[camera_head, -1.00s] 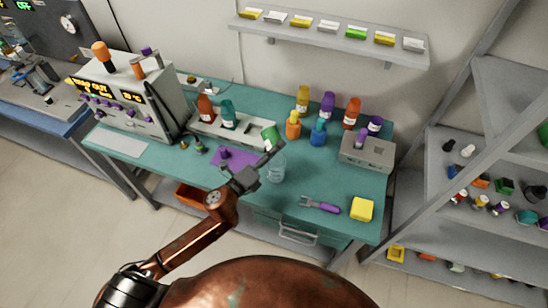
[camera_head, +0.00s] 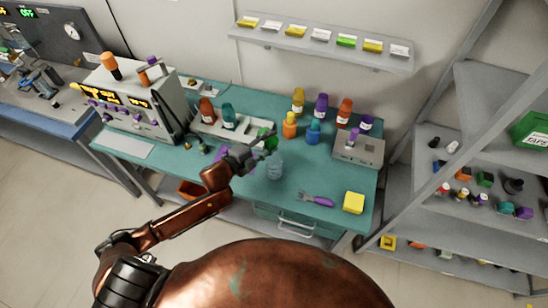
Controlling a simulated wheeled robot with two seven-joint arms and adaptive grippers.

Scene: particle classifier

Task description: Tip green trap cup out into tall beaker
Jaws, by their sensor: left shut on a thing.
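The green trap cup (camera_head: 269,139) is in my left gripper (camera_head: 262,148), above the teal bench near its middle. The gripper is shut on it, and the fingers hide part of the cup. Its exact tilt and contents are too small to tell. The tall beaker (camera_head: 275,170) is clear and stands upright on the bench, just below the cup in the picture. I cannot tell how high the cup is over the bench. My right gripper is not in view.
Orange (camera_head: 289,126) and blue (camera_head: 313,132) bottles stand behind the beaker to the right. A grey box (camera_head: 360,150), a purple-handled tool (camera_head: 318,199) and a yellow block (camera_head: 353,202) lie farther right. A white rack with red and teal bottles (camera_head: 228,118) is behind left.

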